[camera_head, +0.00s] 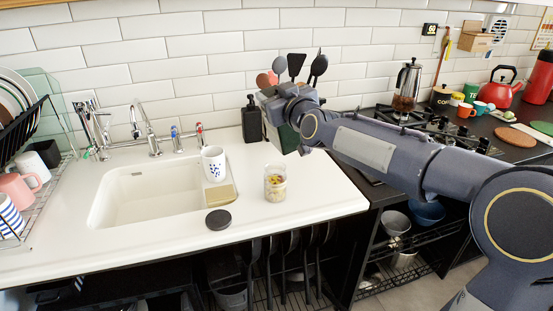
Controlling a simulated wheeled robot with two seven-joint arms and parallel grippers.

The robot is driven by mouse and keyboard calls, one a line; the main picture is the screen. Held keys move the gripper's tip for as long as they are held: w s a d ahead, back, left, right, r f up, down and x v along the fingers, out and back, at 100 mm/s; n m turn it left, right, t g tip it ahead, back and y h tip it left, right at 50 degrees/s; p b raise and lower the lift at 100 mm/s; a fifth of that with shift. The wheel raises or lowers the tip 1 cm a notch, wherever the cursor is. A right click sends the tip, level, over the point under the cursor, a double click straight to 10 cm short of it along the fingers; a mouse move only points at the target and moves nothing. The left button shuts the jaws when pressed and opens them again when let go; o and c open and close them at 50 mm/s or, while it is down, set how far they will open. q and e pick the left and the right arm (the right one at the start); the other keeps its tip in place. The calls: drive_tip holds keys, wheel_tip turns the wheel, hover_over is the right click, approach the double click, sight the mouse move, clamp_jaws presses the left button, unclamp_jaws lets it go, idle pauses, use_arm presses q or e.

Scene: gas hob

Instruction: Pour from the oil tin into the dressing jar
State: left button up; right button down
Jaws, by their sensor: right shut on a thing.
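The dressing jar (275,184) is a clear glass jar with yellowish contents, standing open on the white counter right of the sink. A round black lid (219,219) lies on the counter to its left. My right gripper (275,108) is behind and above the jar, at the back of the counter. It is shut on a dark green thing (288,138), which seems to be the oil tin, mostly hidden by my wrist. The fingertips are hard to make out, and I cannot tell whether the tin touches the counter. My left gripper is not in view.
A patterned mug (213,164) and a sponge (220,196) are between sink (145,195) and jar. A black soap bottle (252,118) stands left of my gripper. Utensils (296,64) rise behind it. The hob (440,128) lies right. The counter right of the jar is clear.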

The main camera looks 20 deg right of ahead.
sight(275, 79)
drive_tip(key=m, duration=0.2)
drive_tip(key=shift+a+f+m, duration=0.15)
drive_tip(key=shift+a+m, duration=0.1)
drive_tip(key=shift+m, duration=0.05)
drive_tip(key=shift+r+p, duration=2)
drive_tip(key=shift+r, duration=0.1)
drive_tip(key=shift+f, duration=0.1)
drive_tip(key=shift+s+d, duration=0.1)
drive_tip(key=shift+s, duration=0.05)
